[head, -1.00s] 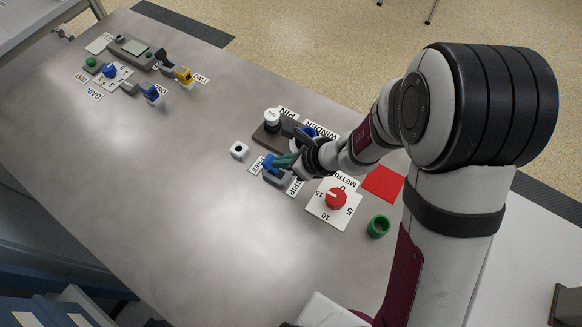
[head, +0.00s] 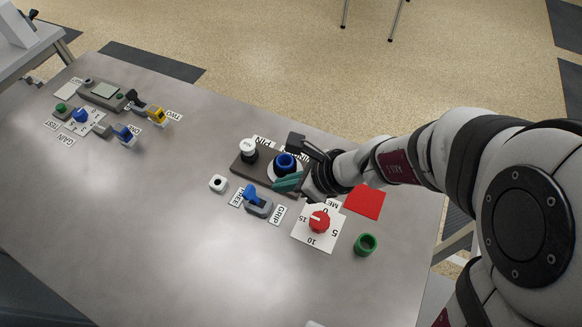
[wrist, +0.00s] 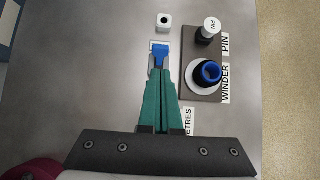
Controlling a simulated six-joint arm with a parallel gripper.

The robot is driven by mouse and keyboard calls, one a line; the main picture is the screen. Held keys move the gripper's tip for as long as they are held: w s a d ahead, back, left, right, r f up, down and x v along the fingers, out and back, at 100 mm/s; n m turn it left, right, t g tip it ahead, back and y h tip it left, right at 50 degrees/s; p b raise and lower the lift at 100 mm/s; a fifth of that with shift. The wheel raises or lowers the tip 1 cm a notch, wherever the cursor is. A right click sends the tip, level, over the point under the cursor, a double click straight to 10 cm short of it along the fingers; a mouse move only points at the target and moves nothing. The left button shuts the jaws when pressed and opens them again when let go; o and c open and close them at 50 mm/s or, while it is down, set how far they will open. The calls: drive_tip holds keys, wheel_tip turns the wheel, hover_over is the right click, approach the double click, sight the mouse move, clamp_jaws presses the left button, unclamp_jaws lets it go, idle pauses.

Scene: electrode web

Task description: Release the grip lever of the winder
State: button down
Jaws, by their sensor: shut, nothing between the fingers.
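The grip lever (head: 251,194) is a blue handle on a grey base between the FREE label (head: 237,195) and the GRIP label (head: 279,214). Its handle leans toward the FREE side. It also shows in the wrist view (wrist: 160,50), just beyond my fingertips. My gripper (head: 277,185) has green fingers, shut and empty, to the right of the lever handle and apart from it in the head view. The winder (head: 285,164), a blue-and-black hub on a pale disc, stands behind the fingers; it also shows in the wrist view (wrist: 208,73).
The white-capped pin (head: 248,150) stands beside the winder on the dark plate. A white block with a hole (head: 218,184) lies left of the lever. The red metres dial (head: 319,221), green ring (head: 365,244) and red square (head: 365,201) are to the right. The table's front is clear.

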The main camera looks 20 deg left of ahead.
drive_tip(key=r, duration=0.1)
drive_tip(key=d+r, duration=0.1)
drive_tip(key=r, duration=0.2)
drive_tip(key=shift+d+r, duration=0.2)
drive_tip(key=shift+d, duration=0.15)
drive_tip(key=s+d+r+n+h, duration=0.1)
drive_tip(key=s+d+n+h, duration=0.2)
drive_tip(key=s+d+n, duration=0.3)
drive_tip(key=s+d+r+n+h, duration=0.1)
drive_tip(key=s+d+n+h, duration=0.2)
drive_tip(key=d, duration=1.1)
drive_tip(key=s+n, duration=0.3)
drive_tip(key=shift+s+d+r, duration=0.2)
drive_tip(key=shift+s+r, duration=0.1)
drive_tip(key=shift+r, duration=0.1)
